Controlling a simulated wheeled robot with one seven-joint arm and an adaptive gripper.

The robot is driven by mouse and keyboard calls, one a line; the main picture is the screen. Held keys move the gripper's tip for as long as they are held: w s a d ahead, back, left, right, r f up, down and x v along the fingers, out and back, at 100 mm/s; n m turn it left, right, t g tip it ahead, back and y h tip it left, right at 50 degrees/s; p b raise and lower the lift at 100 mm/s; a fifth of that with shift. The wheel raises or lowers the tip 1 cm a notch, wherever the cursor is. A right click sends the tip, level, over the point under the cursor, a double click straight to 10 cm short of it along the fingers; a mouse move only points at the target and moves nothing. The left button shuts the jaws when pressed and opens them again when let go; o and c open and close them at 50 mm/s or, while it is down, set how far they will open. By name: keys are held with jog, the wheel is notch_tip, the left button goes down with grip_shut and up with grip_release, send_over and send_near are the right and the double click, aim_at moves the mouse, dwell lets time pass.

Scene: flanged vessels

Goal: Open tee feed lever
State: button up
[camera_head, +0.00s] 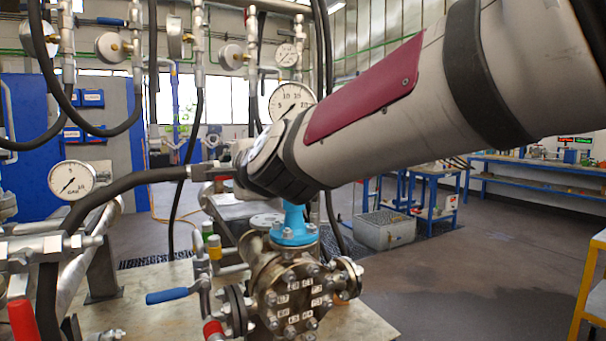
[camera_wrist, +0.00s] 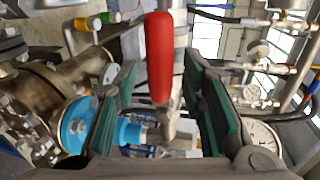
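A red lever handle (camera_wrist: 159,58) stands in the middle of the wrist view, with a metal stem below it. I take it for the tee feed lever, though no label shows. My gripper (camera_wrist: 160,66) is open, its two green-padded fingers on either side of the lever. Gaps show between the handle and both fingers, so it is not gripped. How deep the lever lies between them is hard to tell. In the head view my arm hides the fingers and this lever.
A flanged vessel (camera_head: 290,290) with a blue fitting (camera_head: 294,226) stands below my wrist. A blue-handled lever (camera_head: 167,296), a red handle (camera_head: 22,320), black hoses (camera_head: 130,184) and gauges (camera_head: 72,179) crowd the left. Open floor lies right, before blue benches (camera_head: 540,165).

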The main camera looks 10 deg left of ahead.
jog(key=v, duration=1.2)
jog(key=shift+d+f, duration=0.1)
jog(key=s+d+f+n+g+h, duration=0.3)
jog(key=s+d+f+n, duration=0.15)
jog(key=d+f, duration=0.4)
jog(key=s+d+f+n+g+h, duration=0.25)
jog(key=s+d+f, duration=0.35)
jog(key=d, duration=0.4)
jog(key=s+d+f+n+g+h, duration=0.2)
jog(key=s+d+f+g, duration=0.1)
jog(key=s+d+f, duration=0.4)
jog(key=s+d+f+n+g+h, duration=0.1)
jog(key=s+d+f+n+g, duration=0.2)
jog(key=s+d, duration=0.45)
notch_tip(320, 180, up, 14)
jog(key=s+a+t+p, duration=0.1)
jog(key=a+t+p, duration=0.1)
jog(key=p, duration=1.1)
jog(key=shift+r+m+t, duration=0.15)
jog(key=shift+m+t, duration=0.15)
jog(key=shift+t, duration=0.05)
